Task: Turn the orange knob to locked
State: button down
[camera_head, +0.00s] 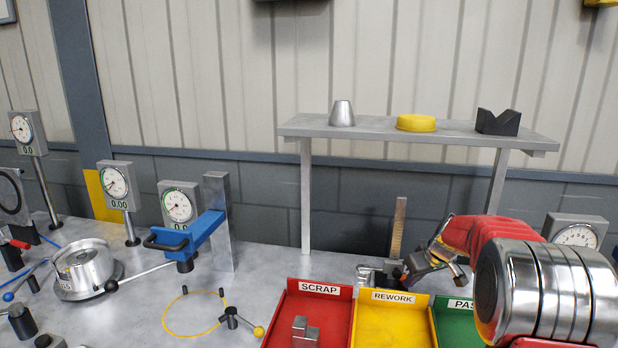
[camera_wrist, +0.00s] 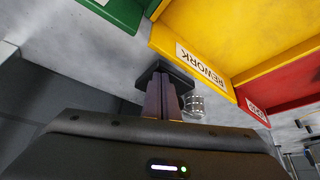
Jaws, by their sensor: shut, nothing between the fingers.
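I cannot make out an orange knob in either view. It may be hidden or out of frame. My gripper (camera_head: 408,276) is low over the bench, behind the yellow REWORK tray (camera_head: 395,318), beside a small metal fixture (camera_head: 372,275). In the wrist view the fingers (camera_wrist: 161,98) are shut and empty, in front of a dark block (camera_wrist: 172,74). A small ridged metal cylinder (camera_wrist: 194,105) shows just right of the fingers. I cannot tell whether the fingers touch either part.
The red SCRAP tray (camera_head: 318,290) holds metal blocks; a green tray (camera_head: 458,318) is partly behind my arm. A shelf (camera_head: 380,130) stands behind. Dial gauges and a blue clamp arm (camera_head: 190,236) are at left.

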jog(key=shift+a, duration=0.4)
dwell(0.3)
jog(key=shift+s, duration=0.1)
jog(key=shift+s+d, duration=0.1)
jog(key=shift+s, duration=0.25)
jog(key=shift+r, duration=3)
jog(key=shift+w+d+r, duration=0.25)
jog(key=shift+w+d, duration=0.1)
jog(key=shift+d, duration=0.25)
jog(key=shift+w+d+r, duration=0.25)
jog(key=shift+w+d, duration=0.05)
jog(key=shift+d, duration=0.25)
jog(key=shift+f, duration=0.1)
